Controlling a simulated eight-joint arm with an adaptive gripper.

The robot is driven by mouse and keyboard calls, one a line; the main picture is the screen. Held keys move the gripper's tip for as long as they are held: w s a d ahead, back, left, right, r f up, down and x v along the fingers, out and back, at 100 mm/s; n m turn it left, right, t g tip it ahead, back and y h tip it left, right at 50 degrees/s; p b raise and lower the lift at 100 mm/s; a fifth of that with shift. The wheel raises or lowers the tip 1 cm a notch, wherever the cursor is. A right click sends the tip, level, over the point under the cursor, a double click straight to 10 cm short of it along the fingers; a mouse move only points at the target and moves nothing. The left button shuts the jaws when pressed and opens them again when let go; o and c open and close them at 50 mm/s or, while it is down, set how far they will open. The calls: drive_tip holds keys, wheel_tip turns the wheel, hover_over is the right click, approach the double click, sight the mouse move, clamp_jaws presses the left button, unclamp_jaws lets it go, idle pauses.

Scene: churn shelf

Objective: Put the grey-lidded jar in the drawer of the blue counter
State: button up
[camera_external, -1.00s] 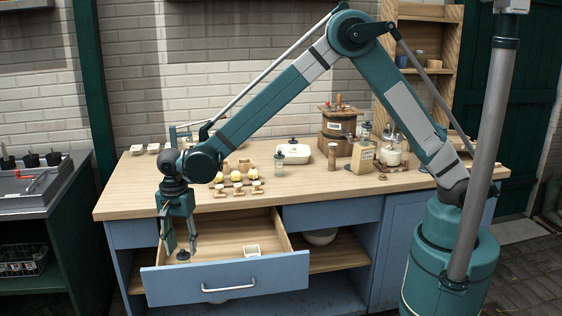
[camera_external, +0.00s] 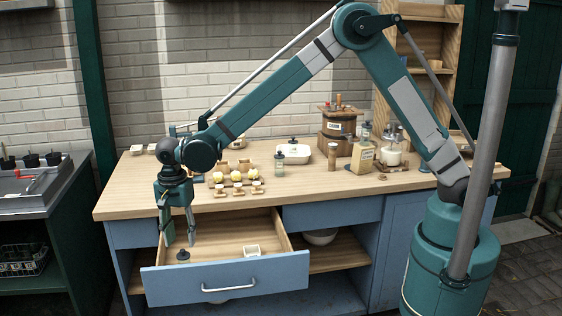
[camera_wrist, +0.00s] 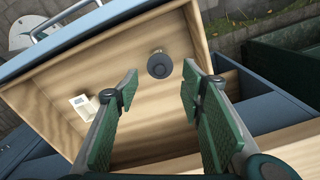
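A jar with a dark grey lid (camera_external: 183,256) is inside the open drawer (camera_external: 226,277) of the blue counter, near its left front. The wrist view shows the lid (camera_wrist: 159,66) from above; the jar looks upright. My gripper (camera_external: 181,240) is open and empty, above the drawer and just above the jar in the external view. Its two green-padded fingers (camera_wrist: 160,85) are spread apart in the wrist view, apart from the jar. Most of the jar's body is hidden by its lid and the drawer front.
The wooden countertop (camera_external: 180,203) holds yellow-topped items (camera_external: 237,177), a dark-lidded clear jar (camera_external: 279,166), a white dish (camera_external: 296,154) and a wooden grinder (camera_external: 339,130).

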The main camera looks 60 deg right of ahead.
drive_tip(key=shift+r, duration=0.1)
drive_tip(key=s+d+r+n+t, duration=0.1)
drive_tip(key=s+d+r+n, duration=0.15)
drive_tip(key=d+r, duration=0.6)
drive_tip(key=s+d+r+n+t+y, duration=0.15)
drive_tip(key=s+d+r, duration=0.25)
drive_tip(key=d+r, duration=0.45)
drive_tip(key=s+d+r+n+t+h, duration=0.15)
drive_tip(key=s+d+r, duration=0.35)
drive_tip(key=d, duration=0.6)
drive_tip(key=s+d+r+n+t, duration=0.1)
drive_tip(key=s+d+n+t, duration=0.2)
drive_tip(key=s+d+n, duration=0.5)
drive_tip(key=shift+s+d, duration=6.15)
drive_tip(key=shift+s, duration=0.95)
